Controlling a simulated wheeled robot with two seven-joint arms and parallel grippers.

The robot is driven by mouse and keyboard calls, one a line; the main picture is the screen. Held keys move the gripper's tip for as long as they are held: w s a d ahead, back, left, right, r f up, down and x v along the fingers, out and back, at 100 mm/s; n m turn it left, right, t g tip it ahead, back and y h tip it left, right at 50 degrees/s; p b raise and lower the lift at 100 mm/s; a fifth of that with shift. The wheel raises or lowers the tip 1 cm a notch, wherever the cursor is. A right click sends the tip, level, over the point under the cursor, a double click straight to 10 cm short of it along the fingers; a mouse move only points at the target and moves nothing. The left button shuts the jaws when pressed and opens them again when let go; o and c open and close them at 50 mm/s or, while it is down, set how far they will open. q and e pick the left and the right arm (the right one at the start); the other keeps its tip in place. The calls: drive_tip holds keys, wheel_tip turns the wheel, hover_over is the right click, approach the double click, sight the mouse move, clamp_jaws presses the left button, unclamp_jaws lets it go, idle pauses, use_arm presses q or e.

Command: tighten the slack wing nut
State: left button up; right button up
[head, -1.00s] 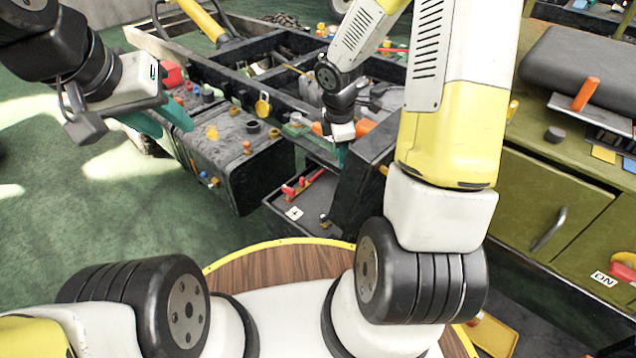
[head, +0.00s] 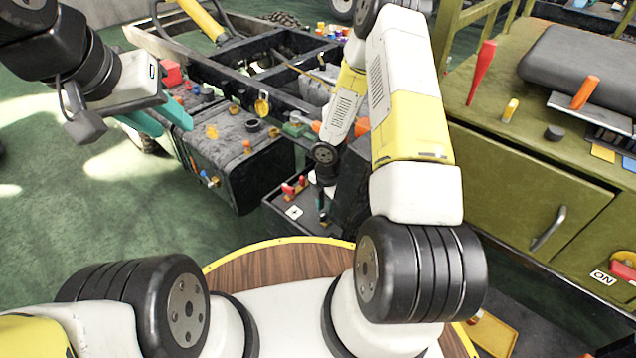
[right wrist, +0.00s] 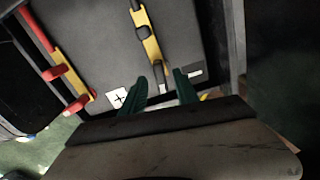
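The right wrist view shows a grey box top (right wrist: 95,45) with two yellow bars. One yellow bar (right wrist: 68,78) carries red knob-like pieces (right wrist: 80,104), which also show in the head view (head: 292,188). The other yellow bar (right wrist: 149,45) carries dark pieces that may be wing nuts. I cannot tell which nut is slack. My right gripper (right wrist: 159,76) is open, its teal fingers on either side of the near dark piece (right wrist: 158,72); contact is unclear. In the head view it is small and partly hidden beside the box. My left gripper (head: 160,118) is open and empty, above the floor.
The chassis frame (head: 225,65) and a dark tank (head: 235,150) lie left of the box. A white label with a plus sign (right wrist: 118,98) is on the box. A green cabinet (head: 530,190) stands at the right with a red tool (head: 482,70) on it.

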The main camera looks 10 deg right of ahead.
drive_tip(key=shift+f, duration=0.35)
clamp_jaws()
